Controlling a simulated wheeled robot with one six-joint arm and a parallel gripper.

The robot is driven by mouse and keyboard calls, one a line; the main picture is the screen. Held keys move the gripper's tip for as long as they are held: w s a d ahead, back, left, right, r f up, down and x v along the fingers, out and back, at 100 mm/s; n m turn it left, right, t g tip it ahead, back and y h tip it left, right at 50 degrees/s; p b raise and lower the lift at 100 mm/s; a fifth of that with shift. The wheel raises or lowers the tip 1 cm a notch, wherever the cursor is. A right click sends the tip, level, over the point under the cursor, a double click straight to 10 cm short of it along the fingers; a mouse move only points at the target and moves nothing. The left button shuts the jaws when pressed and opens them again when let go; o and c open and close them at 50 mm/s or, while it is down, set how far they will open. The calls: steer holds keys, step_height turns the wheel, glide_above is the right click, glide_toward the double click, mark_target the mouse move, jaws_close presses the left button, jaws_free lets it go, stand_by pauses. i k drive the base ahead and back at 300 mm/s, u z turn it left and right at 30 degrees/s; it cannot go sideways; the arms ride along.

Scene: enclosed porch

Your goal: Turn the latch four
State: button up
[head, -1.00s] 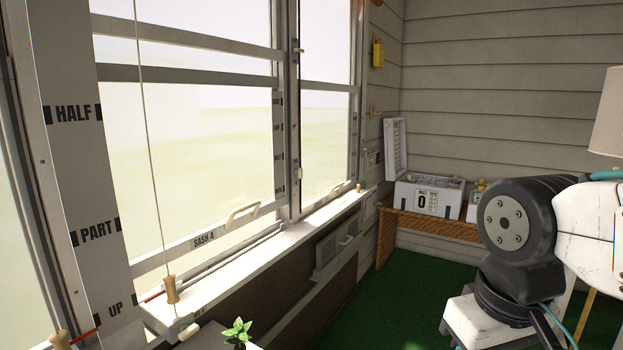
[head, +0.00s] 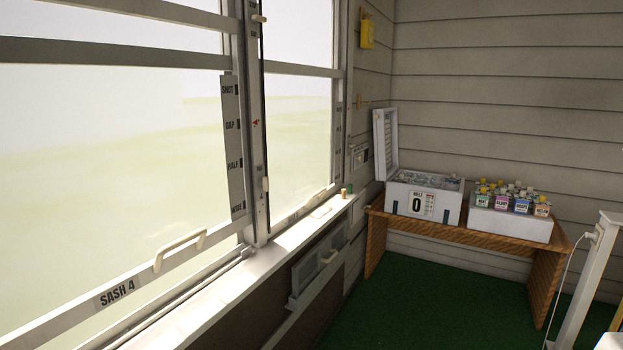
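The window sash marked SASH 4 (head: 72,312) fills the left of the head view. A cream pull handle (head: 180,248) stands on its bottom rail. The scale strip (head: 232,150) beside it reads SHUT, GAP, HALF and a lower word that is hard to read. No part is labelled as latch four. Small cream fittings sit on the upright between the windows, one low (head: 265,184) and one near the top (head: 259,18); I cannot tell whether either is the latch. My gripper is not in view.
A wooden bench (head: 375,230) in the far corner holds an open white box (head: 452,207) with a 0 card and a tray (head: 510,228) of several small bottles. A white sill (head: 230,285) runs under the windows. A white post (head: 588,275) stands right. Green floor (head: 430,300) is open.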

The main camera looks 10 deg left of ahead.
mark_target(263, 183)
steer(key=u, duration=0.15)
steer(key=i, duration=1.05)
steer(key=u, duration=0.45)
